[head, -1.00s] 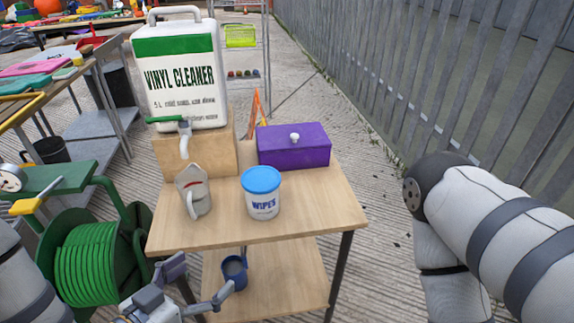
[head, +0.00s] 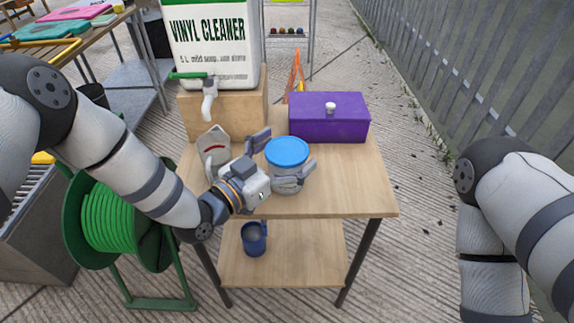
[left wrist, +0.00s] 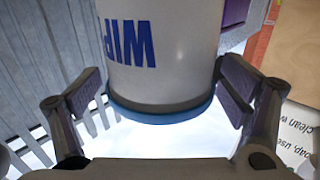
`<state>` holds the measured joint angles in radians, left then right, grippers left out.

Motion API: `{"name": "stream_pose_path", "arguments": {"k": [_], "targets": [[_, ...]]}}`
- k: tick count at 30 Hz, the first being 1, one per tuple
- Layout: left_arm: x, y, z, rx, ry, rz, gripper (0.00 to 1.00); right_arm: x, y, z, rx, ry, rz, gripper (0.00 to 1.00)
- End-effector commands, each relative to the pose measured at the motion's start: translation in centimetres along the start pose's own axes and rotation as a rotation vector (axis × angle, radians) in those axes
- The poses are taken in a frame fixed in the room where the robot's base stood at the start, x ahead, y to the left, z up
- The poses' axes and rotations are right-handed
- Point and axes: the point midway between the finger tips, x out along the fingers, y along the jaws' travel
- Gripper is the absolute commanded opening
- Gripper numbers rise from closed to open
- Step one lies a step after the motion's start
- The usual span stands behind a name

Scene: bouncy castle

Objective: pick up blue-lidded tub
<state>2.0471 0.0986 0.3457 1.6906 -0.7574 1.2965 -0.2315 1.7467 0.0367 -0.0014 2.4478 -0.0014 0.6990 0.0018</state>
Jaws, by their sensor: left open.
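The blue-lidded tub (head: 287,152), white with the word WIPES, stands upright on the wooden table near its front edge. My left gripper (head: 283,157) is open, with one finger on the left rear side of the tub and the other across its front right. In the left wrist view the tub (left wrist: 160,60) appears upside down between the two open fingers (left wrist: 160,92). Gaps show beside it there, and it is not clamped. The gripper hides part of the tub's lower front in the head view. My right gripper is out of view.
A purple box (head: 328,117) is behind the tub to the right. A vinyl cleaner canister (head: 212,45) sits on a wooden block (head: 190,117). The tabletop's right side (head: 355,185) is clear.

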Motion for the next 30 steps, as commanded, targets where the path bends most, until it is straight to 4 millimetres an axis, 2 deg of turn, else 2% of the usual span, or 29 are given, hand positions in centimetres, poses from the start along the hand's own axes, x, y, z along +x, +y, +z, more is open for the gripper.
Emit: {"name": "stream_pose_path", "arguments": {"k": [6, 8, 12, 14, 23, 26, 28, 30], "targets": [[0.2, 0.0, 0.0, 0.000, -0.002, 0.000, 0.91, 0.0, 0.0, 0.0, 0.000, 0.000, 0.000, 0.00], [0.2, 0.0, 0.0, 0.000, -0.002, 0.000, 0.80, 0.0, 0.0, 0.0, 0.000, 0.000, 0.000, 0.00], [0.2, 0.0, 0.0, 0.000, -0.002, 0.000, 0.48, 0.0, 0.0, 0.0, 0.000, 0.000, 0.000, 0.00], [0.1, 0.0, 0.1, 0.000, -0.002, 0.000, 0.35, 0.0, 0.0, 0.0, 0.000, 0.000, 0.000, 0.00], [0.2, 0.0, -0.6, 0.001, 0.001, 0.000, 0.35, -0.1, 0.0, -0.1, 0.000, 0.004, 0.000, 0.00], [0.2, -0.1, -2.0, 0.004, 0.004, 0.000, 0.35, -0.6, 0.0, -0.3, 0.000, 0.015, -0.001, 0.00], [0.2, -0.1, -3.7, 0.005, 0.007, -0.001, 0.35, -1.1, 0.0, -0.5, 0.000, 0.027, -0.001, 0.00], [-0.9, 0.6, -5.5, 0.006, 0.007, 0.001, 0.35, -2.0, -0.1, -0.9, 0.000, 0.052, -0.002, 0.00]]}}
